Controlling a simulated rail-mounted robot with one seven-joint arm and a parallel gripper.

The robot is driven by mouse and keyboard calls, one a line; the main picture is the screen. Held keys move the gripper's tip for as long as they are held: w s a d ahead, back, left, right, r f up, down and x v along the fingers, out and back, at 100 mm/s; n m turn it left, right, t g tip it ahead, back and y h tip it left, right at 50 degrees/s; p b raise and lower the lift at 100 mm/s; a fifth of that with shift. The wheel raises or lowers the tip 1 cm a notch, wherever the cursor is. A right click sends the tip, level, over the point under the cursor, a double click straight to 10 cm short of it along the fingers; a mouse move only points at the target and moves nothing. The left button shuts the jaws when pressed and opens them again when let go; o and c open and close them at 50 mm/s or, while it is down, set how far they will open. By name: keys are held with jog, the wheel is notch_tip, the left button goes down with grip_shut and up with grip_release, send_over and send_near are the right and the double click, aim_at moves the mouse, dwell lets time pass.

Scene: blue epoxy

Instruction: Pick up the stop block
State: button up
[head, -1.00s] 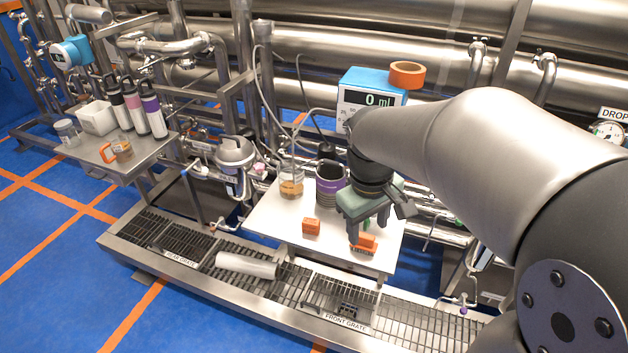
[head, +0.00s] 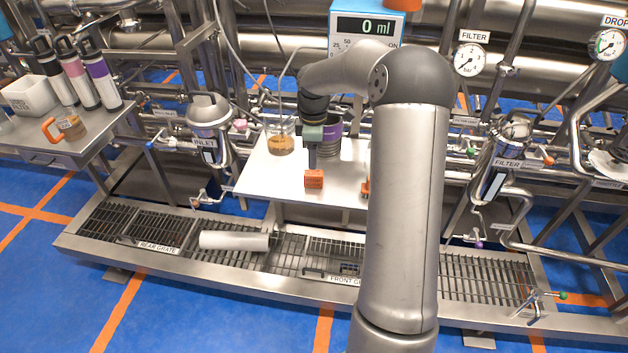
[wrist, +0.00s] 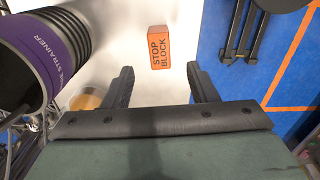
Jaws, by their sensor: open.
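The stop block (head: 314,180) is a small orange block on the white table (head: 262,178). In the wrist view the stop block (wrist: 158,47) shows its dark lettering, centred between the finger lines and beyond the tips. My gripper (head: 312,160) hangs pointing down just above the block in the head view. In the wrist view my gripper (wrist: 163,80) has its two dark fingers spread apart with nothing between them. The gap in height between tips and block is hard to judge.
A purple strainer (wrist: 32,55) stands close on the left in the wrist view. A beaker of amber liquid (head: 280,140) is behind left of the block. Another orange item (head: 366,187) is partly hidden by my arm. A white roll (head: 234,240) lies on the grating below.

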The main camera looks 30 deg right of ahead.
aim_at(314, 173)
notch_tip(314, 173, down, 9)
jog(key=shift+f, duration=0.1)
jog(key=c, duration=1.1)
